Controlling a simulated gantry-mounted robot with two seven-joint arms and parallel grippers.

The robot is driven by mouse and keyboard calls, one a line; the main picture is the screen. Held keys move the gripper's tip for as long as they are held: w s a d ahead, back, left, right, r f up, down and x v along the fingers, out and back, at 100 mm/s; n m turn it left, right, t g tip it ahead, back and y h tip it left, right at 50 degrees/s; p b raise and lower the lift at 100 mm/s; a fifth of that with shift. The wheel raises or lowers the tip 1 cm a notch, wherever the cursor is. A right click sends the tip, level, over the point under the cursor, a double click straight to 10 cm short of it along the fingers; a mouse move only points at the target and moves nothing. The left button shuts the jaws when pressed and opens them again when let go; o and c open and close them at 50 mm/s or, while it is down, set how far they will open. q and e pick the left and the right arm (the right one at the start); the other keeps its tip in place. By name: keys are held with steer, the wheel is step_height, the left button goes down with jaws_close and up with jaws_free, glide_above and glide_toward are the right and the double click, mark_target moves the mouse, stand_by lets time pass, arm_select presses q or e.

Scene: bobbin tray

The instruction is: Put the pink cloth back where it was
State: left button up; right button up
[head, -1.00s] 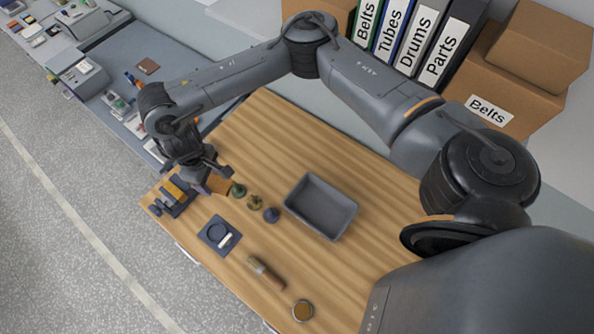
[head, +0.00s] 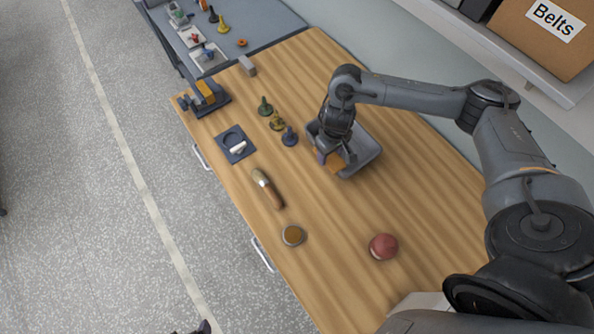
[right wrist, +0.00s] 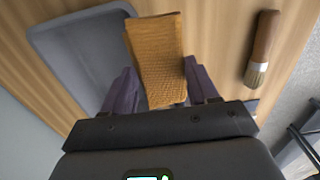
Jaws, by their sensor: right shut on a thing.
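I see no pink cloth in either view. My right gripper (head: 328,160) is shut on an orange-brown woven cloth (right wrist: 158,62), folded into a block shape. It also shows in the head view (head: 336,163), over the near left part of the grey tray (head: 366,163). In the right wrist view the cloth sits between the purple fingers and overlaps the right edge of the tray (right wrist: 60,35). I cannot tell whether it touches the tray. A small dark shape at the bottom edge of the head view may be part of my left gripper; its jaws cannot be made out.
Green (head: 265,107), yellowish (head: 277,123) and blue (head: 290,138) pieces stand left of the tray.

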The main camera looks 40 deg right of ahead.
steer(key=shift+s+a+f, duration=0.1)
steer(key=shift+s+f, duration=0.25)
steer(key=shift+f, duration=0.35)
steer(key=b, duration=0.2)
glide_above(295, 171)
step_height(295, 171, down, 7)
steer(key=shift+f, duration=2)
steer(key=shift+f, duration=0.15)
steer(key=o, duration=0.9)
steer(key=shift+o, duration=0.2)
step_height(295, 171, up, 12)
steer(key=p, duration=0.3)
steer(key=shift+r+p, duration=0.2)
steer(key=shift+p, duration=0.1)
